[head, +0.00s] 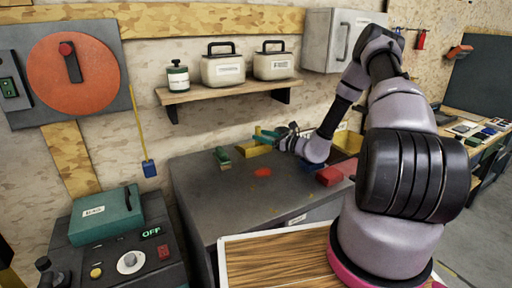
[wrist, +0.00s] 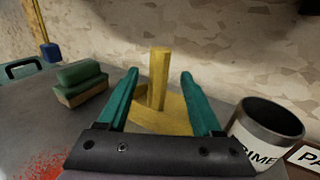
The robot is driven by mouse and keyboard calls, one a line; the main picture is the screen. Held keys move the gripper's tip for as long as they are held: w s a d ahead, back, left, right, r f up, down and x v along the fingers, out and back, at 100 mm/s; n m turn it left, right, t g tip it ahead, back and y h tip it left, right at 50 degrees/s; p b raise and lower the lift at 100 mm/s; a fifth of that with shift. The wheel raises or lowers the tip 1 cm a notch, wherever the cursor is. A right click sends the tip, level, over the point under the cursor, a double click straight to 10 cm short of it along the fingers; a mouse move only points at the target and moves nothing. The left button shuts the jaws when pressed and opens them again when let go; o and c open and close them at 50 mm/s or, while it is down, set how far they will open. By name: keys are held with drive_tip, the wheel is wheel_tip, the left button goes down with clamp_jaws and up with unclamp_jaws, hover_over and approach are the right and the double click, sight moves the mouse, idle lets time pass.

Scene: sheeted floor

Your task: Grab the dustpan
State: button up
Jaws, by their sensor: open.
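The yellow dustpan (wrist: 160,117) rests on the grey worktop near the wall, with its handle (wrist: 158,78) upright in the wrist view. My gripper (wrist: 159,74) is open, with one teal finger to the left of the handle and one to the right, gaps visible on both sides. In the head view my gripper (head: 265,134) is low over the back of the worktop. The lower front of the dustpan is hidden by my gripper's dark palm.
A green-topped brush (wrist: 80,84) lies to the left of the dustpan. A red block (head: 329,176) is to the right on the worktop (head: 205,205). A shelf with containers (head: 222,90) hangs above.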

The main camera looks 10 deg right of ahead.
drive_tip(key=x, duration=0.5)
drive_tip(key=shift+w+a, duration=0.15)
drive_tip(key=shift+a, duration=0.1)
clamp_jaws()
idle(1.2)
